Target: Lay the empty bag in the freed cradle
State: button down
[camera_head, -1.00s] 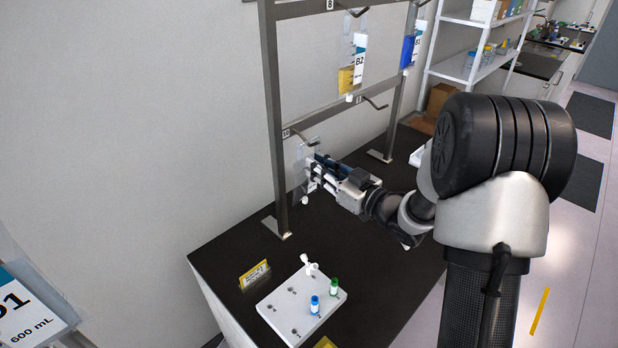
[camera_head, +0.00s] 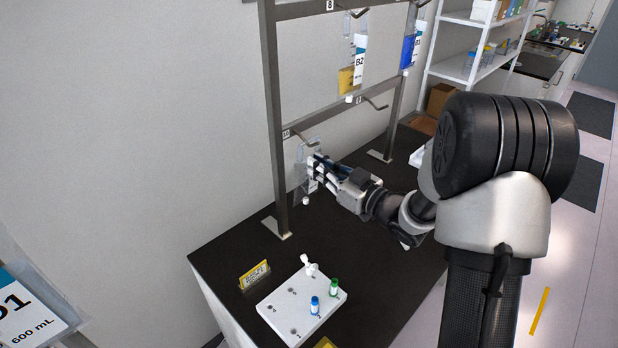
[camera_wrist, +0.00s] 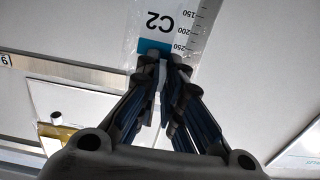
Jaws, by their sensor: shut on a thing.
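A clear bag (camera_wrist: 187,22) with a C2 label and a printed volume scale is in the wrist view. It looks empty. My gripper (camera_wrist: 163,66) is shut on the bag at the label's blue band. In the head view, my gripper (camera_head: 312,172) holds the bag (camera_head: 301,184) beside the left post of the rack, near a lower hook, with its white port hanging down. I cannot tell whether the bag still touches the hook. My fingers hide part of it. I cannot make out a cradle in either view.
The metal rack (camera_head: 276,130) stands on a dark bench (camera_head: 225,245). A bag labelled B2 (camera_head: 359,66) and a blue bag (camera_head: 408,50) hang higher up. A white block (camera_head: 277,307) holds blue- and green-capped vials, near a yellow sign (camera_head: 254,275). A D1 bag (camera_head: 25,310) shows at lower left.

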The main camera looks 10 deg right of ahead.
jog(key=shift+s+d+r, duration=0.15)
jog(key=shift+s+r, duration=0.05)
jog(key=shift+r, duration=0.25)
jog(key=shift+r, duration=0.1)
jog(key=shift+s+d+r+p, duration=0.4)
jog(key=shift+s+r+p, duration=0.2)
jog(key=shift+p, duration=0.05)
jog(key=shift+r+v, duration=0.2)
jog(key=shift+v, duration=1.05)
jog(key=shift+v, duration=2.95)
